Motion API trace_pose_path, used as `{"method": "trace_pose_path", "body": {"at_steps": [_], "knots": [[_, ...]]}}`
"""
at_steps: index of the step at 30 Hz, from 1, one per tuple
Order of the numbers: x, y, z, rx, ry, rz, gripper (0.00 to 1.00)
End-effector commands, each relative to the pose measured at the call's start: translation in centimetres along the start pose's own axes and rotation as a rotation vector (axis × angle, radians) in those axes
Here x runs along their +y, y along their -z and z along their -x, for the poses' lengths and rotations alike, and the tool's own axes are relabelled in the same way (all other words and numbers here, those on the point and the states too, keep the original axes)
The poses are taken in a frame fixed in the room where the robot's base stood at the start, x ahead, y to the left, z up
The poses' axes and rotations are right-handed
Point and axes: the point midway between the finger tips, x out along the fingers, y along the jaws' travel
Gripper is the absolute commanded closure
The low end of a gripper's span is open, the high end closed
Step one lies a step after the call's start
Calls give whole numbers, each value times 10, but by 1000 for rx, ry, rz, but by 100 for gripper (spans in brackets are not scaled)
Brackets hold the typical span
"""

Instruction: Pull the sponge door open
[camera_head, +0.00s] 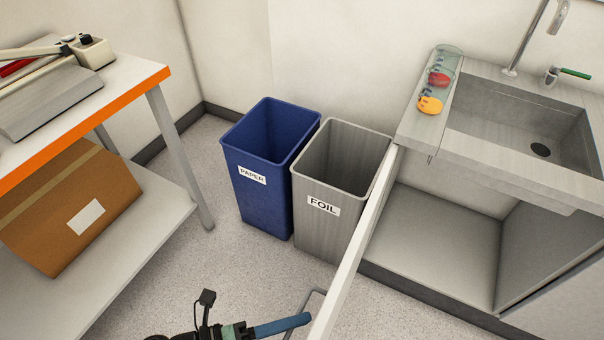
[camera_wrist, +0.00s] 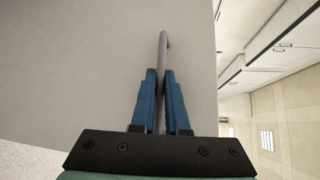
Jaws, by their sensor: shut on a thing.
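The cabinet door (camera_head: 362,232) under the sink stands swung well out from the cabinet, seen nearly edge-on in the head view. Its grey bar handle (camera_head: 314,301) is on the left face, near the bottom of the picture. My gripper (camera_head: 304,320) reaches it from the lower left with blue fingers. In the wrist view, my gripper (camera_wrist: 160,75) is shut around the handle bar (camera_wrist: 162,50), one finger on each side, in front of the door's plain grey face (camera_wrist: 80,60). The open cabinet (camera_head: 440,235) looks empty where it shows.
A grey FOIL bin (camera_head: 318,225) stands close to the left of the door, with a blue PAPER bin (camera_head: 262,205) beside it. An orange-edged bench (camera_head: 150,85) with a cardboard box (camera_head: 75,205) below is at left. Small red and orange items (camera_head: 430,104) lie by the sink (camera_head: 520,115).

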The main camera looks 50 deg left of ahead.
Motion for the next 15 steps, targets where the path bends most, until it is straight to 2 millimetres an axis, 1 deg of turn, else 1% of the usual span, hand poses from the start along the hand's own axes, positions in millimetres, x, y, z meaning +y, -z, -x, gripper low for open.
{"method": "trace_pose_path", "body": {"at_steps": [9,10,14,15], "knots": [[0,-1,0,-4,-1,-1,100],[0,-1,0,-4,-1,-1,84],[0,-1,0,-3,-1,-1,61],[0,-1,0,-3,-1,-1,58]]}}
